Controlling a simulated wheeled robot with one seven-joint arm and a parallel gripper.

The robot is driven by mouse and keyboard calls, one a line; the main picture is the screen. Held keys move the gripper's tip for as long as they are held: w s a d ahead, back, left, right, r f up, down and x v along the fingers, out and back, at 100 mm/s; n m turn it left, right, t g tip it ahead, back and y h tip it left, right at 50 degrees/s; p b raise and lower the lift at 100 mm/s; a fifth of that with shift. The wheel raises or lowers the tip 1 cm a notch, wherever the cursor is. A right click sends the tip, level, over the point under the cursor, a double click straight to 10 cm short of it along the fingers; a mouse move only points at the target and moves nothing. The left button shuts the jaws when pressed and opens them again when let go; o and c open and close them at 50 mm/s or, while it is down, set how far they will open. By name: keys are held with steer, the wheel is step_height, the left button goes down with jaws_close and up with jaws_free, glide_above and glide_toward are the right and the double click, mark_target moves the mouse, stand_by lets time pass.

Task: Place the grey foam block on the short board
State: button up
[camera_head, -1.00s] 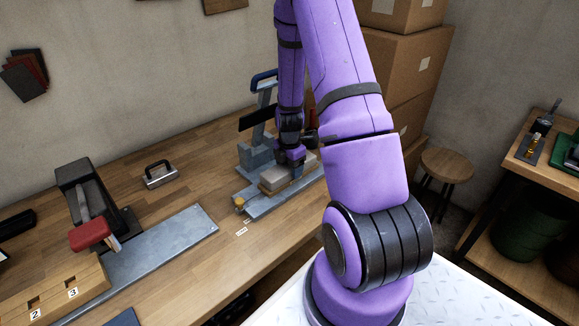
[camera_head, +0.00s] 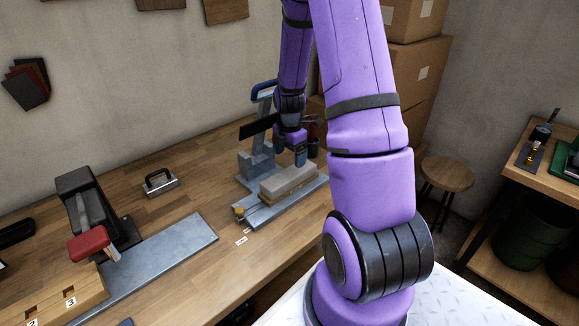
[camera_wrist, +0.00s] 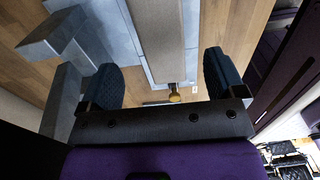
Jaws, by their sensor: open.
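In the wrist view the long face of the grey foam block (camera_wrist: 158,35) passes between my fingers, apart from both. My gripper (camera_head: 300,158) is open and empty above the block, toward its far right end. In the wrist view my gripper (camera_wrist: 163,82) shows two dark blue pads spread wide.
The press's metal upright (camera_head: 262,130) with a black plate stands just left of my gripper. A brass knob (camera_head: 239,212) is at the base's near end. Left are a grey metal plate (camera_head: 170,250), a red-handled tool (camera_head: 88,243) and a black-handled block (camera_head: 159,182). Bench between is clear.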

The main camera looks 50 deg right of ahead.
mark_target(290, 173)
steer(key=s+a+r+m+t, duration=0.1)
steer(key=s+a+r+m, duration=0.15)
steer(key=a+r, duration=0.35)
steer(key=s+a+r+m+t, duration=0.1)
steer(key=a+r+m, duration=0.2)
steer(key=r, duration=0.6)
steer(key=s+a+r+m+t, duration=0.1)
steer(key=a+r+m, duration=0.2)
steer(key=a+r, duration=0.3)
steer(key=s+a+r+m+t, duration=0.1)
steer(key=s+a+r+m, duration=0.3)
steer(key=s, duration=0.3)
steer(key=s+a+r+m+t, duration=0.1)
steer(key=s+a+r+m, duration=0.3)
steer(key=s+r+m, duration=0.1)
steer(key=shift+s+r, duration=0.6)
steer(key=shift+s, duration=0.8)
